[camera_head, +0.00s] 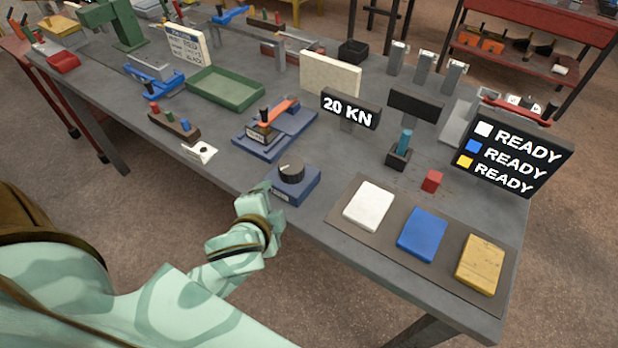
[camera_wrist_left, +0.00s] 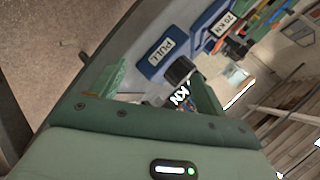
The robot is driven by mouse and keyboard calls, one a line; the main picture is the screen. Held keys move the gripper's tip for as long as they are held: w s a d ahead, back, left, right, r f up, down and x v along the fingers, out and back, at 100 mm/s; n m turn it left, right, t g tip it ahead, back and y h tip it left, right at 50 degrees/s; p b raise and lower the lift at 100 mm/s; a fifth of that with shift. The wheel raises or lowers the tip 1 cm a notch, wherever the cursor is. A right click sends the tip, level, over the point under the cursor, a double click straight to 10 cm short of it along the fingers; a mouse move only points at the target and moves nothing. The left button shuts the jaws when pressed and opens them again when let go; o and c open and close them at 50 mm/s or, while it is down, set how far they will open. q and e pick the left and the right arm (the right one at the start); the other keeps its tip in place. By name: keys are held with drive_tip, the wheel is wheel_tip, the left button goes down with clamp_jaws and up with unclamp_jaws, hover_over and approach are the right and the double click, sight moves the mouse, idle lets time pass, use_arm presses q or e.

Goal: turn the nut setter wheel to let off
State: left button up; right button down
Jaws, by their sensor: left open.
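The likely nut setter wheel is a dark round knob (camera_head: 291,170) with a pale pointer mark, on a blue box (camera_head: 303,189) at the bench's front edge. My left gripper (camera_head: 259,192) is at the box's front left corner, lower than the knob. In the left wrist view its green fingers (camera_wrist_left: 160,88) are spread, with a dark knob (camera_wrist_left: 181,71) beyond and between them. I cannot tell whether the fingers touch it. A sign (camera_head: 349,109) reading "20 KN" stands behind. My right gripper is not in view.
A blue tool with an orange lever (camera_head: 276,112) stands behind the wheel. To the right lie white (camera_head: 369,205), blue (camera_head: 422,234) and yellow (camera_head: 480,263) pads on a dark mat. A READY board (camera_head: 512,155) and red cube (camera_head: 432,181) are farther right.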

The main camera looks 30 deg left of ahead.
use_arm(q)
drive_tip(key=w+d+r+m+t+h, duration=0.5)
drive_tip(key=d+r+m, duration=0.2)
drive_tip(key=r, duration=0.3)
drive_tip(key=w+d+r+m+t+h, duration=0.45)
drive_tip(key=w+d+r+m, duration=0.2)
drive_tip(key=r, duration=0.35)
drive_tip(key=s+d+r+m+g+h, duration=0.25)
drive_tip(key=d+m+h, duration=0.35)
drive_tip(key=m, duration=0.4)
drive_tip(key=s+d+r+m+g+h, duration=0.2)
drive_tip(key=d+r+m+g+h, duration=0.25)
drive_tip(key=m+h, duration=0.35)
drive_tip(key=m+g+y, duration=1.3)
drive_tip(key=m+y, duration=0.7)
drive_tip(key=m, duration=0.7)
approach(291, 164)
wheel_tip(291, 164, down, 10)
drive_tip(key=b, duration=0.4)
drive_tip(key=shift+s+d+f, duration=0.1)
drive_tip(key=shift+s, duration=0.05)
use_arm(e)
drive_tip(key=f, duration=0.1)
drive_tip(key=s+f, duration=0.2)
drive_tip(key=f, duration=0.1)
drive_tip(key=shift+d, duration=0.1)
